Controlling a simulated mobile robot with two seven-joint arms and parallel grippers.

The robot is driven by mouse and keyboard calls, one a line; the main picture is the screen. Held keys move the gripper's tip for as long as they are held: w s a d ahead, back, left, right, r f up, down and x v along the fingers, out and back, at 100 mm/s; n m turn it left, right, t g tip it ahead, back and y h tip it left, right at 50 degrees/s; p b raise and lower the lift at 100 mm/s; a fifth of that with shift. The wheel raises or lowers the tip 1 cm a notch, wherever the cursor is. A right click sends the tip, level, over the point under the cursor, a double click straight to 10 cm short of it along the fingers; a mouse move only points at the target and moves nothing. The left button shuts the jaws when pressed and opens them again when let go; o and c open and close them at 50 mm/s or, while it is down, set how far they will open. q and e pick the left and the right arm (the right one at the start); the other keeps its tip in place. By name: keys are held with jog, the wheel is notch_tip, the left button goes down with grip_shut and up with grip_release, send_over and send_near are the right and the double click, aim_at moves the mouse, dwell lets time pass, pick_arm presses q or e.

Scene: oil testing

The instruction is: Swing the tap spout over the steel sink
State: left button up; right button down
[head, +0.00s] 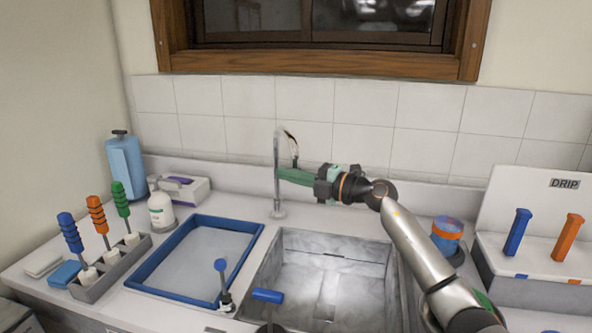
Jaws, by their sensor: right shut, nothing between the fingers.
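The tap (277,190) is a thin upright metal pipe behind the steel sink (380,262). Its curved spout (291,140) arcs from the top of the pipe toward the right and ends just above my right gripper's fingers. My right gripper (284,174) reaches in from the right, with its green fingers shut and empty. The fingertips lie close to the pipe, below the spout; I cannot tell whether they touch it. The sink basin is empty, below and to the right of the tap. My left gripper is not in view.
A blue-rimmed tray (146,272) lies left of the sink, with a blue-handled valve (221,266) at its front. Another blue handle (268,296) stands at the sink's front. Bottles and a tool rack (103,286) are at left; a blue-orange jar (447,230) and DRIP station (540,262) at right.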

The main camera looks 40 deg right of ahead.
jog(key=shift+w+d, duration=0.1)
jog(key=shift+d, duration=1.1)
jog(key=shift+d, duration=0.1)
jog(key=d, duration=0.2)
jog(key=s+d, duration=0.1)
jog(key=shift+s+d, duration=0.1)
jog(key=shift+d, duration=0.25)
jog(key=shift+d, duration=0.1)
